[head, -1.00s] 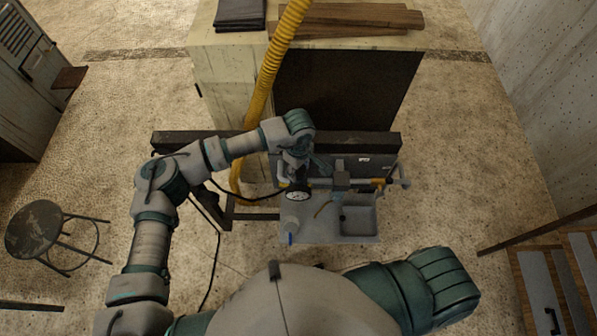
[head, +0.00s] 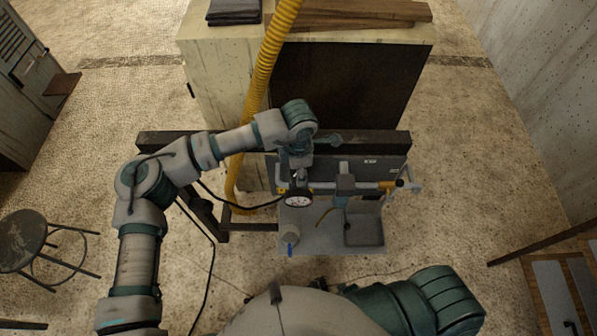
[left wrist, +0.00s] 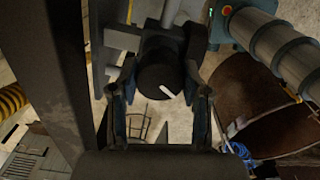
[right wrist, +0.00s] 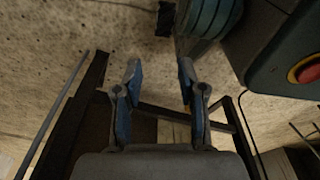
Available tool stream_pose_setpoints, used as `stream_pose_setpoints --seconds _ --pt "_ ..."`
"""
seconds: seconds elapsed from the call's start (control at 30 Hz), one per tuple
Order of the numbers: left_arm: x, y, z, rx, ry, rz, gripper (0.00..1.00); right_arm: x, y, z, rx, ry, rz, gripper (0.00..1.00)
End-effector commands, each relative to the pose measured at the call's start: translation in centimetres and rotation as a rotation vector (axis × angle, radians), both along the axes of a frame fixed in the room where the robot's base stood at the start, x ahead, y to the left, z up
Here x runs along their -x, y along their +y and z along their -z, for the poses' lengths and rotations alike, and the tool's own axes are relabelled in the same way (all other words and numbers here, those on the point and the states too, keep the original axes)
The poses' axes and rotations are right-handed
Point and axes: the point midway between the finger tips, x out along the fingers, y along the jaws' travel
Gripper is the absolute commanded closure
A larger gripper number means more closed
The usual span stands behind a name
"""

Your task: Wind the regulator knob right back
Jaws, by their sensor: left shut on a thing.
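The dark round regulator knob (left wrist: 158,78) with a white pointer line sits between the fingers of my left gripper (left wrist: 160,95) in the left wrist view. The fingers are shut on it, one at each side. The pointer line slants toward the lower right of that picture. In the head view my left wrist and hand cover the knob. A round white-faced gauge (head: 298,200) shows just below the hand, on the rail assembly. My right gripper (right wrist: 158,75) is open and empty in the right wrist view, above the floor; its hand does not show in the head view.
A dark rail (head: 375,142) runs behind the assembly, before a cabinet (head: 222,80). A grey tray (head: 325,243) lies below the gauge. A yellow hose (head: 265,75) hangs beside my left forearm. A stool (head: 25,240) stands at left.

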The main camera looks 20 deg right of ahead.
Motion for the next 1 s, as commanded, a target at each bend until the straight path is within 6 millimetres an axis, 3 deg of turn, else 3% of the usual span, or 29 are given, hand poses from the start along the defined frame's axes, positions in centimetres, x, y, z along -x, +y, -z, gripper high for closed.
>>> stream_pose_setpoints --seconds 0.2,0.5,1.0 --pt "-0.1 0.1 0.3 -0.002 -0.002 -0.201 0.88 -2.1 0.4 -1.4 -0.002 -0.013 0.004 0.60" --pt "-0.1 0.1 0.2 -0.001 -0.002 -0.429 0.88 -3.7 0.7 -3.0 -0.004 -0.020 0.008 0.60" --pt "0.0 0.1 0.1 -0.001 -0.002 -0.583 0.88 -4.6 0.8 -4.0 -0.004 -0.025 0.009 0.60"
